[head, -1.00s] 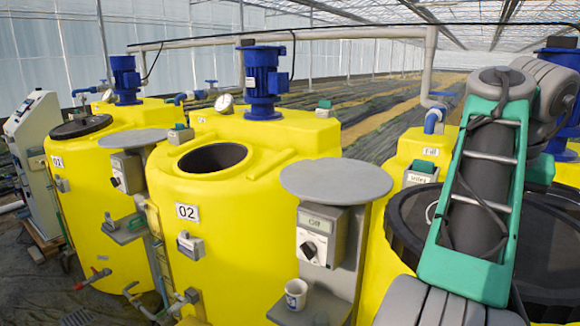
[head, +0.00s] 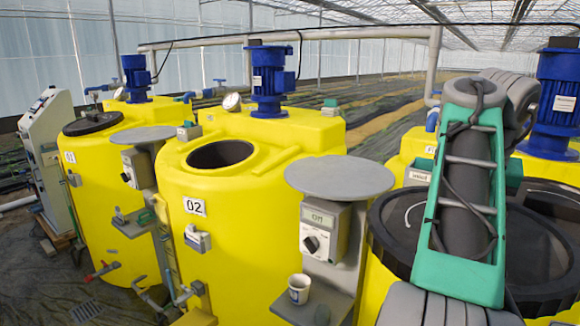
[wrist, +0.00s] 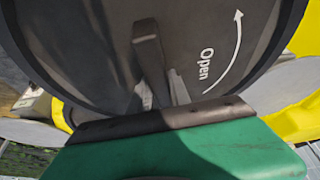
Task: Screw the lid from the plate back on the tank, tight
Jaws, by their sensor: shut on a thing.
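The tank marked 02 (head: 185,240) is yellow, with an uncovered round dark mouth (head: 220,155) on top. The round grey plate (head: 340,180) on the post at its right is bare. A large black lid (head: 530,270) is at the right of the head view, partly behind my arm. In the wrist view a black lid (wrist: 90,60) with "Open" and a curved white arrow fills the picture. My gripper (wrist: 152,95) is shut on the lid's raised grip bar. The fingertips are hidden by my arm in the head view.
A control box (head: 325,232) stands under the plate, with a cup (head: 299,289) on the shelf below. A blue motor (head: 270,80) rises behind the mouth. The left tank (head: 100,200) has a black lid on. Another blue motor (head: 555,100) stands at the far right.

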